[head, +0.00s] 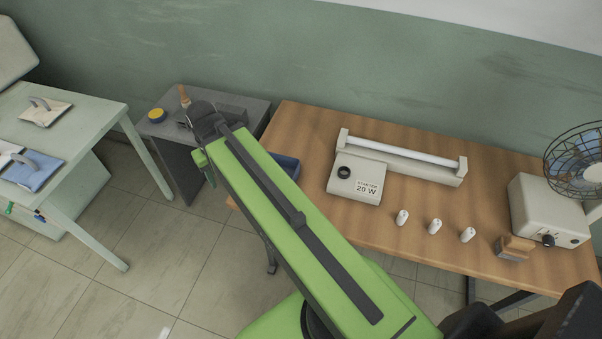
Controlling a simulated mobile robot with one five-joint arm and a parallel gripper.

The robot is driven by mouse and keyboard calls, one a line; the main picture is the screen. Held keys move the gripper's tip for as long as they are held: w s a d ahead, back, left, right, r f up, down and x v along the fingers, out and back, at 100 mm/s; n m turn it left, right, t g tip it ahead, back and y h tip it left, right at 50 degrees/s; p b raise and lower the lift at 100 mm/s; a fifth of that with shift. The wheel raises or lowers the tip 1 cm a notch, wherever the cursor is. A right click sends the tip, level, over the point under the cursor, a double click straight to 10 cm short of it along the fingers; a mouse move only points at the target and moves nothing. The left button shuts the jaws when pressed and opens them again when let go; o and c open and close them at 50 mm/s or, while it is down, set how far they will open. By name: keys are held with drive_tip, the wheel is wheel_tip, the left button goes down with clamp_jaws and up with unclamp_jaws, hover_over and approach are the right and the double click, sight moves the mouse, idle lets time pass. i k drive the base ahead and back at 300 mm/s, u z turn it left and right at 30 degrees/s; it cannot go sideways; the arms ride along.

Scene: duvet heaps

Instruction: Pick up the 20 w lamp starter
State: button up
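Three small white cylinders, which look like lamp starters, stand in a row on the wooden table: a left one (402,218), a middle one (435,227) and a right one (468,235). Any markings on them are too small to read, so I cannot tell which is 20 W. Behind them is a pale starter box (340,188) with a dark round socket and a label reading "STARTER 20 W". It adjoins a lamp fixture (440,173) with a white tube. My green arm crosses the middle of the view, left of the starters. No gripper fingers show.
A wooden block or brush (514,247) lies right of the starters, before a pale box (547,212) with a fan (578,160). A blue bin (288,165) is partly hidden by my arm. A grey side table (162,129) and a pale table (85,125) stand left.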

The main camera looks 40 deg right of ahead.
sight(404, 214)
drive_tip(key=z, duration=1.3)
drive_tip(key=k, duration=1.25)
drive_tip(key=z, duration=0.4)
drive_tip(key=i, duration=1)
drive_tip(key=u, duration=0.5)
